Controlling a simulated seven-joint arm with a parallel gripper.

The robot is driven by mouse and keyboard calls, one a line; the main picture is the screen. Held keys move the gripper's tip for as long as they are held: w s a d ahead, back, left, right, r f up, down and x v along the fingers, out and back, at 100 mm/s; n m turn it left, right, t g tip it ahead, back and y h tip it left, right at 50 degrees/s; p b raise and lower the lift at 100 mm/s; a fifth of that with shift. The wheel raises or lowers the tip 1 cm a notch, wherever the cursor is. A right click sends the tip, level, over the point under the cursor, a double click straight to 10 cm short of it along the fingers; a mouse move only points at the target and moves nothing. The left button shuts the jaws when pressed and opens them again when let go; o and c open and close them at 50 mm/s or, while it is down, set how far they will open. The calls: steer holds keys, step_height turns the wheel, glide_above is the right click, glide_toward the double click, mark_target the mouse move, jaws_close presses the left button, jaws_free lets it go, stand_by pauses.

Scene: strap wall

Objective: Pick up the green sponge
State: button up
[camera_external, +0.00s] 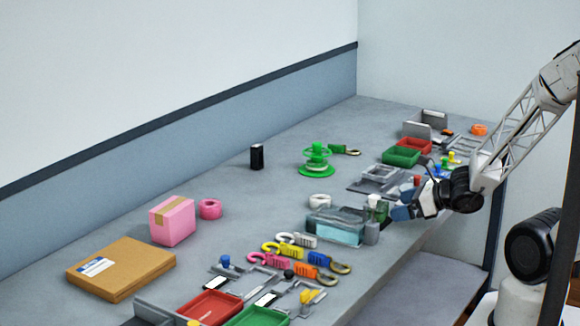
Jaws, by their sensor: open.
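I cannot pick out a green sponge for certain in this view. A small dark green patch (377,201) shows just left of my gripper, by a clear container, but it is too small to identify. My gripper (398,211) is open at the front right edge of the bench, pointing left. Its fingertips are small and partly merge with the things beside them, and I cannot tell whether they touch anything.
A clear teal-tinted box (335,228) stands left of my gripper. A green spool-like stand (316,162), a green tray (401,157) and a red tray (414,145) lie farther back. Coloured-handled tools (268,261), a pink box (172,221) and a cardboard box (121,270) are nearer.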

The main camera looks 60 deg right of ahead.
mark_target(386, 209)
steer(key=shift+w, duration=0.1)
steer(key=shift+x, duration=2.5)
steer(key=c, duration=0.9)
